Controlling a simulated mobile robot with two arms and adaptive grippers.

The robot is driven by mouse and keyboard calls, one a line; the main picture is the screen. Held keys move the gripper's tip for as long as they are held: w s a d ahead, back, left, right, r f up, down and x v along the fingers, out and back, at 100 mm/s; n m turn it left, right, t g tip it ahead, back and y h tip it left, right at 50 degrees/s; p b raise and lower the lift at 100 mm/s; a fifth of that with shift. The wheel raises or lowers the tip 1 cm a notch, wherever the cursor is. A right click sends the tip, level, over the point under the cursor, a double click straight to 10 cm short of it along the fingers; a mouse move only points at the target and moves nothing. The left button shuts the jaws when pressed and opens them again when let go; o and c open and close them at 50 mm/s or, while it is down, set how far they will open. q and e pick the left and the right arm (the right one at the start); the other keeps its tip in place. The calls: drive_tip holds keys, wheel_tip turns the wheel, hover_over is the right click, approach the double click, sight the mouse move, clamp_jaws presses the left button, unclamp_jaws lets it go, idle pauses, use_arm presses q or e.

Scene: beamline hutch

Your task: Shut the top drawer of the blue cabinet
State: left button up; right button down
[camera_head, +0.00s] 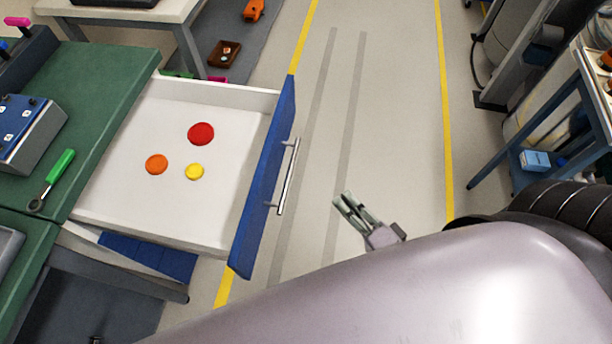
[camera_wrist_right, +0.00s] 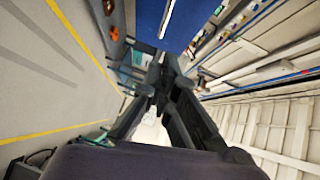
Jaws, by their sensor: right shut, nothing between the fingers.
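The top drawer (camera_head: 225,215) of the blue cabinet is pulled far out, with a white inside, a blue front (camera_head: 262,190) and a silver bar handle (camera_head: 288,178). A red disc (camera_head: 201,133), an orange disc (camera_head: 157,164) and a yellow disc (camera_head: 194,171) lie in it. My right gripper (camera_head: 342,203) is shut and empty, to the right of the handle and apart from it. In the right wrist view the shut fingers (camera_wrist_right: 163,75) point toward the blue front (camera_wrist_right: 190,22) and its handle (camera_wrist_right: 167,18). My left gripper is not in view.
The green worktop (camera_head: 95,85) holds a green-handled tool (camera_head: 53,180) and a blue-topped box (camera_head: 25,130). Clear floor (camera_head: 375,110) with yellow lines lies right of the drawer. A blue-framed cart (camera_head: 570,125) stands at the right. My pale arm link covers the bottom of the head view.

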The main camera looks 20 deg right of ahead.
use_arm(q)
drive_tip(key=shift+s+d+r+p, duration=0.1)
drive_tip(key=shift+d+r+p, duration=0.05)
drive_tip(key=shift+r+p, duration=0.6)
use_arm(e)
drive_tip(key=w+a+f, duration=0.2)
drive_tip(key=w+a, duration=0.2)
drive_tip(key=w, duration=0.6)
drive_tip(key=shift+a, duration=0.35)
